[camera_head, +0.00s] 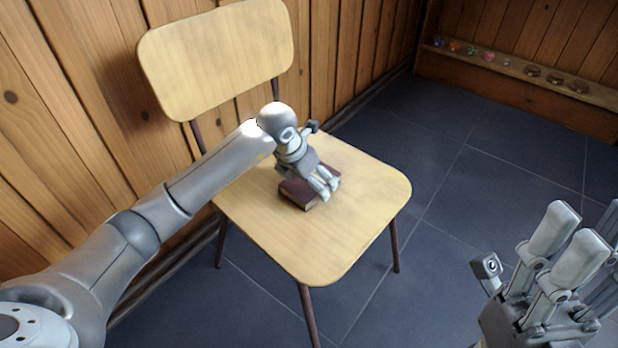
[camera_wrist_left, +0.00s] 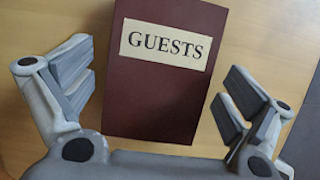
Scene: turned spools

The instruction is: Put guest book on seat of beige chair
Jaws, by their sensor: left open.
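The beige chair (camera_head: 300,245) stands by the wood wall, with a pale wooden seat and backrest and dark legs. The guest book (camera_head: 300,194) is dark red and lies on the seat, partly hidden by my left gripper. In the left wrist view the guest book (camera_wrist_left: 155,100) shows a cream label reading GUESTS. My left gripper (camera_head: 328,190) is just over the book. In the left wrist view its fingers (camera_wrist_left: 160,90) are spread on both sides of the book, with gaps, and hold nothing. My right gripper (camera_head: 560,245) is at the lower right, over the floor, with its fingers apart and empty.
A wooden ledge (camera_head: 540,82) along the back right wall carries several small coloured and brown objects. The dark tiled floor (camera_head: 440,215) is clear right of the chair. The wood-panelled wall (camera_head: 70,130) is close behind and left of the chair.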

